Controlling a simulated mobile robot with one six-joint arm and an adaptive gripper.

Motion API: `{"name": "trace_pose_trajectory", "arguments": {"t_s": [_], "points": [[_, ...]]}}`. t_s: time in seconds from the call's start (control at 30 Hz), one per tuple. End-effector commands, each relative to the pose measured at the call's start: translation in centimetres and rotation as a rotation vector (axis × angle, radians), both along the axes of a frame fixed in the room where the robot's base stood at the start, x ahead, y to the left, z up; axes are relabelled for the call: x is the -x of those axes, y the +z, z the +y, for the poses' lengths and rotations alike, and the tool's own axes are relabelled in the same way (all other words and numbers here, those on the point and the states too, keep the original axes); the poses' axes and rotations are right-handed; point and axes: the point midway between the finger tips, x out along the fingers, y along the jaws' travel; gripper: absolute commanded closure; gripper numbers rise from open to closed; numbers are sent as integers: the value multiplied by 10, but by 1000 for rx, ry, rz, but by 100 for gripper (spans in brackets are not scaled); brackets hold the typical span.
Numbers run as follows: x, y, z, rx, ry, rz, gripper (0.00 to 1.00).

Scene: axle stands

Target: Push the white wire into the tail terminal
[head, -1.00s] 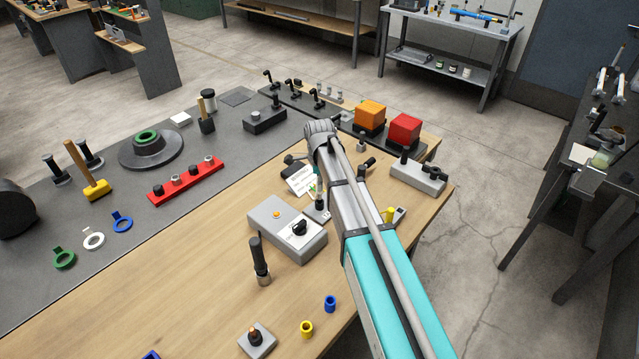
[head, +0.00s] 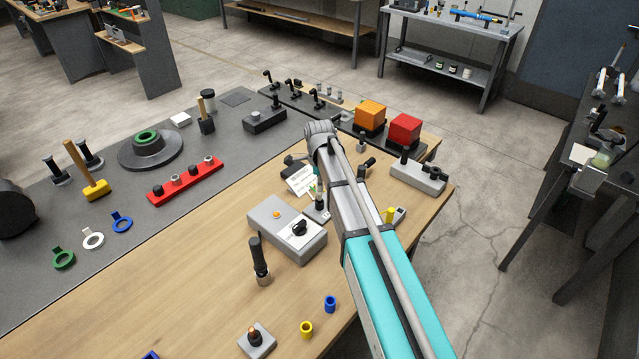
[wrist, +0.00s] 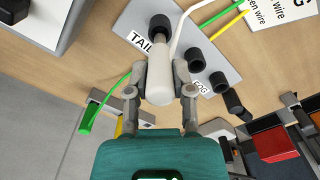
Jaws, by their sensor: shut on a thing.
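In the wrist view my gripper (wrist: 161,78) is shut on the white plug end of the white wire (wrist: 159,80), a finger on either side. The white wire (wrist: 185,30) runs up from beside the plug and out of the top edge. The tail terminal (wrist: 161,24) is a black socket on a light plate, beside the printed label TAIL (wrist: 140,41). The plug's far end lines up with this socket and overlaps it in view; I cannot tell how deep it sits.
More black terminals (wrist: 194,59) stand on the plate, close to my right finger, near a FOG label. Green (wrist: 205,17) and yellow (wrist: 218,32) wires run toward a printed card (wrist: 280,12). A grey switch box (head: 288,229) stands left of my arm.

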Motion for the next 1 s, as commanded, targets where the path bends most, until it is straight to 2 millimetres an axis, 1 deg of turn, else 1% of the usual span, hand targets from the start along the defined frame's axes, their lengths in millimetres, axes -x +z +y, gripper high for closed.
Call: {"name": "trace_pose_trajectory", "arguments": {"t_s": [1.0], "points": [[0, -19, 0, 0, 0, 0, 100]]}}
